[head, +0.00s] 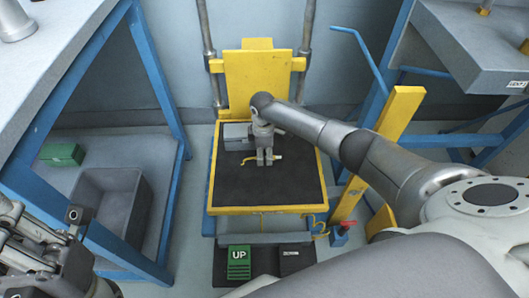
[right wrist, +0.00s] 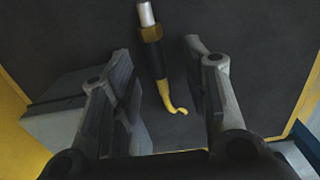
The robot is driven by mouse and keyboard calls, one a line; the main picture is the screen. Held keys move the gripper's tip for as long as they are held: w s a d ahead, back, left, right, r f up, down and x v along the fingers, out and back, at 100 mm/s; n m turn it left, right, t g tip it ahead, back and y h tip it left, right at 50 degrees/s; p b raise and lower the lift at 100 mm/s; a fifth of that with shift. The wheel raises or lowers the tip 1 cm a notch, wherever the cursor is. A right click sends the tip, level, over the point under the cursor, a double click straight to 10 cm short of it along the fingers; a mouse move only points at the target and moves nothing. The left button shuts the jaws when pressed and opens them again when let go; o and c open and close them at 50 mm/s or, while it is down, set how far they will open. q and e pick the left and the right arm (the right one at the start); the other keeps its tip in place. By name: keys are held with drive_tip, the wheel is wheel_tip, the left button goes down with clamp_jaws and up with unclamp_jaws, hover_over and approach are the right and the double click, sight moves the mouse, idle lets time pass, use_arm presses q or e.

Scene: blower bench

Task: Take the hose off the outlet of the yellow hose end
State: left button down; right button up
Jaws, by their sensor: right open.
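A small hose piece lies on the dark mat of the yellow-framed lift platform (head: 297,197). In the right wrist view it has a silver tip (right wrist: 146,13), a brass-coloured collar (right wrist: 151,34), a black section and a curved yellow end (right wrist: 170,100). In the head view its yellow end (head: 247,161) shows left of my right gripper (head: 265,160). My right gripper is open above the piece, with one finger on each side (right wrist: 160,75); I cannot tell whether either touches it. My left gripper (head: 73,216) is at the lower left, its jaw state unclear.
A grey box (head: 238,135) is at the platform's back left, left of the right gripper. Blue-framed benches stand on both sides. A grey bin (head: 133,197) and green box (head: 62,153) sit on the left shelf. A green UP pedal (head: 238,268) is in front.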

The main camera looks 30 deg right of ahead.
wheel_tip(320, 180, up, 8)
drive_tip(key=shift+a+f, duration=0.1)
drive_tip(key=shift+f, duration=0.15)
